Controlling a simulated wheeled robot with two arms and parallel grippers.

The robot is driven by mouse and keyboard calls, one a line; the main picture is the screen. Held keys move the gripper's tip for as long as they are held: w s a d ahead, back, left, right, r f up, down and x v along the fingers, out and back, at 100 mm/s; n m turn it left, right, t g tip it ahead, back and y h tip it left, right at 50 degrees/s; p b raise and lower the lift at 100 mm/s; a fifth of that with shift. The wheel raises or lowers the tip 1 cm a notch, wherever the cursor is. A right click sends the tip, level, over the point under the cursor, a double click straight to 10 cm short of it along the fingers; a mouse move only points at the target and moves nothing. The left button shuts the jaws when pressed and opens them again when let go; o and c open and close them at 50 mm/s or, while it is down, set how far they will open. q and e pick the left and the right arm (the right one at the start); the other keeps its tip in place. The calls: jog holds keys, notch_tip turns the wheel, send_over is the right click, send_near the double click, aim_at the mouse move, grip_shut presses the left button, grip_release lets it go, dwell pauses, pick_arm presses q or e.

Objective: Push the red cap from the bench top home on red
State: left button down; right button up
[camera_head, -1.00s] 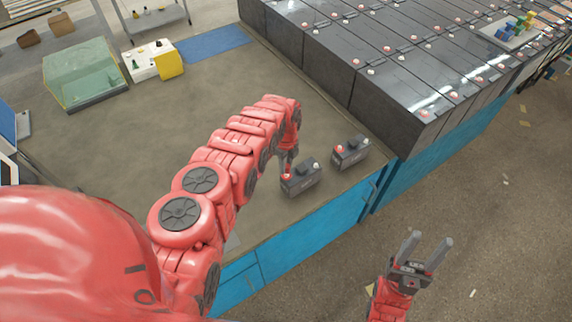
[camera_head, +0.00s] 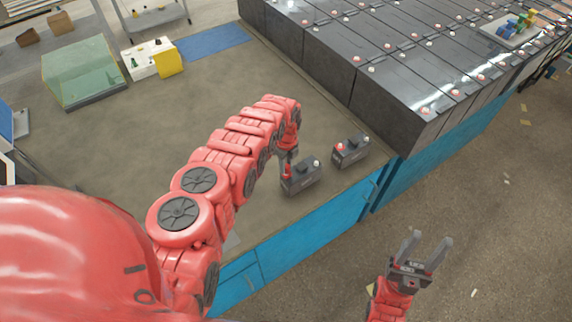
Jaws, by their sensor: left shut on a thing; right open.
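Two small dark batteries stand near the front edge of the bench top (camera_head: 180,120). My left gripper (camera_head: 288,164) reaches down over the left end of the nearer battery (camera_head: 303,183). It is shut on a small red cap (camera_head: 287,172), directly above or at that battery's red post. The fingers and cap hide the post, so I cannot tell whether the cap is seated. A white post (camera_head: 317,163) shows at its right end. The farther battery (camera_head: 352,154) has a red top (camera_head: 340,147) and a white post. My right gripper (camera_head: 426,250) is open and empty over the floor.
Rows of large dark batteries (camera_head: 400,85) stand on a blue base to the right, close to the farther small battery. A glass box (camera_head: 84,72), a white-and-yellow box (camera_head: 153,59) and a blue mat (camera_head: 213,43) lie at the back. The middle bench is clear.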

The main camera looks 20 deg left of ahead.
pick_arm(q)
jog(key=shift+f, duration=0.15)
jog(key=shift+f+b, duration=0.25)
jog(key=shift+b, duration=0.25)
jog(key=shift+f+b, duration=0.45)
dwell(0.8)
jog(key=shift+c, duration=0.3)
grip_release()
dwell(0.4)
jog(key=shift+r, duration=0.15)
jog(key=shift+r+p, duration=2.5)
jog(key=shift+r, duration=0.9)
